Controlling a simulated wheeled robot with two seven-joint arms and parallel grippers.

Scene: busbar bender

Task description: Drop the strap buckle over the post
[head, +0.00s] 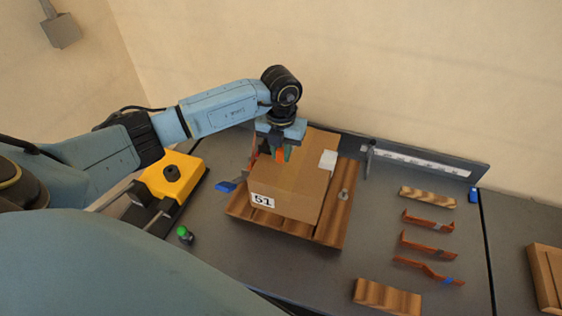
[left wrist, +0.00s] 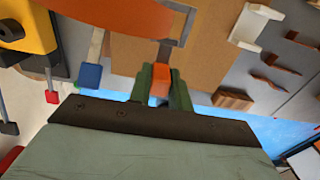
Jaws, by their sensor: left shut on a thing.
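My left gripper (head: 279,154) is over the far left part of a cardboard box labelled 51 (head: 300,190). In the left wrist view its green fingers (left wrist: 160,88) are shut on an orange piece of the strap. A metal buckle frame (left wrist: 187,28) sits just beyond the fingertips, beside a wide orange strap band (left wrist: 120,15). A short metal post (head: 343,195) appears to stand on the wooden board (head: 333,232), right of the box. The buckle is apart from this post. The gripper hides most of the strap in the head view. My right gripper is out of view.
A yellow machine (head: 172,175) stands further left, near a green-capped item (head: 185,235). Several bent copper bars (head: 428,245) and wooden blocks (head: 387,297) lie right.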

